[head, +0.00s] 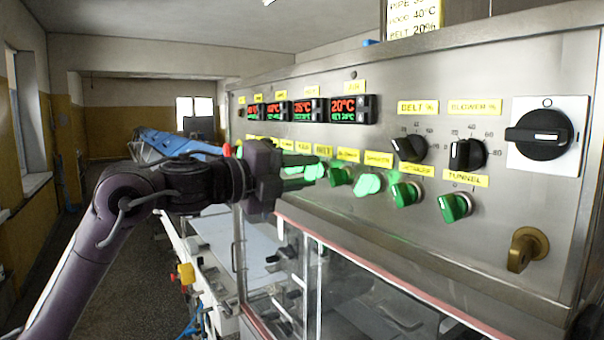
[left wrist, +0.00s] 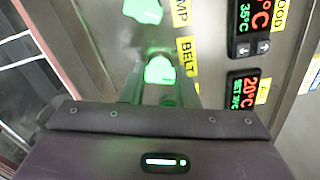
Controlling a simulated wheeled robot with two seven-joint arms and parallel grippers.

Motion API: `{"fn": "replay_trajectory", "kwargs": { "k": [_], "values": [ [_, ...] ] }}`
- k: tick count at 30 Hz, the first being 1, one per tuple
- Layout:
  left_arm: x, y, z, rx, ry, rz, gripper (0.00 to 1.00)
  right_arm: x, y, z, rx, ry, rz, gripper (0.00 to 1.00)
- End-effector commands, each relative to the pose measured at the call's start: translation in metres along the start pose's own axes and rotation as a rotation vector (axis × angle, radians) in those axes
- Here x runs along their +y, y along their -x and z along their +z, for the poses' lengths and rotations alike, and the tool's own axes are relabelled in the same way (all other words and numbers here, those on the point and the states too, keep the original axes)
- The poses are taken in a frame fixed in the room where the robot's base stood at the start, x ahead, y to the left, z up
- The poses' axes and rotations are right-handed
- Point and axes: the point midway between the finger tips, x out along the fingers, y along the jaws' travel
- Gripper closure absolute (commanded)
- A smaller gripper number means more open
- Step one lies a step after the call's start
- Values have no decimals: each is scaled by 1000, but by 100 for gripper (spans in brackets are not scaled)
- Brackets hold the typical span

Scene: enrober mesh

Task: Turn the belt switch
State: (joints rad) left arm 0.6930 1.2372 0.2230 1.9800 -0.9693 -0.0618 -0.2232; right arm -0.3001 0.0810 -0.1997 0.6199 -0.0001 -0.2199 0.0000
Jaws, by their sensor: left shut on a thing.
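The belt switch (head: 314,169) is a green lit knob under the yellow BELT label (head: 323,150) on the steel control panel. It also shows in the left wrist view (left wrist: 160,69), beside the BELT label (left wrist: 187,66). My left gripper (head: 300,174) reaches in from the left with its fingers at this knob. In the left wrist view its two fingers (left wrist: 161,84) lie on either side of the knob, shut on it. The fingers partly hide the knob's base. My right gripper is not in view.
More green knobs (head: 368,184) sit close by to the right. Black dials (head: 466,154), a large black rotary switch (head: 540,134) and a brass key-like handle (head: 525,250) are further right. Red displays (head: 350,109) are above. A glass-fronted cabinet (head: 360,290) is below the panel.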

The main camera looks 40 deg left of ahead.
Motion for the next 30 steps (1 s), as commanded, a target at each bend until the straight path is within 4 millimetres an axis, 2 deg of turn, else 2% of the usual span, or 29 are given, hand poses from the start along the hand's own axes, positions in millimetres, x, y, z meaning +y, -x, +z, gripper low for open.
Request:
{"fn": "replay_trajectory", "kwargs": {
  "k": [18,30],
  "values": [
    [2,0,-1,2,566,3,96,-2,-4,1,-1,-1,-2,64],
    [2,0,-1,1,792,4,96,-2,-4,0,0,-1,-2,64]
  ]
}}
